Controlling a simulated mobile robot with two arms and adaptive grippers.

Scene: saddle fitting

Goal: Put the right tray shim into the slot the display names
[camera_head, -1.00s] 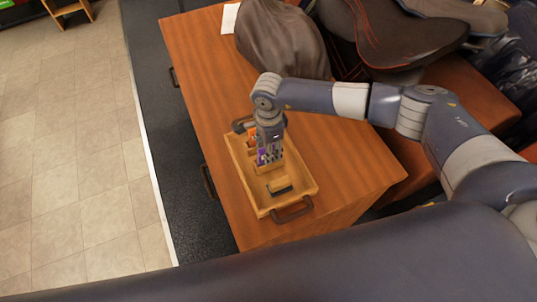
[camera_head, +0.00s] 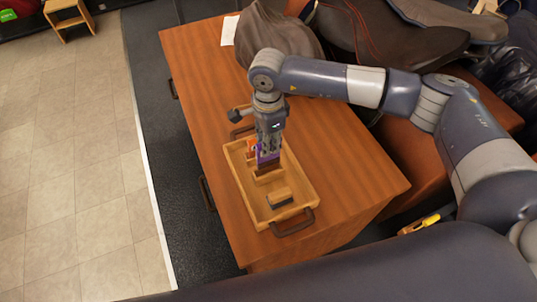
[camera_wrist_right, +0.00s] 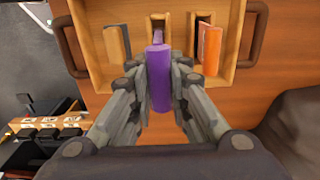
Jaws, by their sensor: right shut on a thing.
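My right gripper (camera_head: 268,146) is shut on a purple shim (camera_head: 267,156), held upright over the wooden tray (camera_head: 303,184). A dark brown part shows below the purple. In the right wrist view the purple shim (camera_wrist_right: 160,80) sits between the fingers of the gripper (camera_wrist_right: 160,92). An orange shim (camera_wrist_right: 210,48) stands in the tray to its right there, and a brown-grey shim (camera_wrist_right: 117,42) to its left. The fingers and the purple shim hide part of the tray's middle. I cannot make out a display with a slot name. My left gripper does not show.
The tray has dark handles (camera_head: 292,223) and holds a small block with a dark side (camera_head: 280,198). It stands on a wooden cabinet (camera_head: 345,190). A grey cover (camera_head: 277,35) and a dark saddle (camera_head: 395,35) lie behind. The cabinet top right of the tray is clear.

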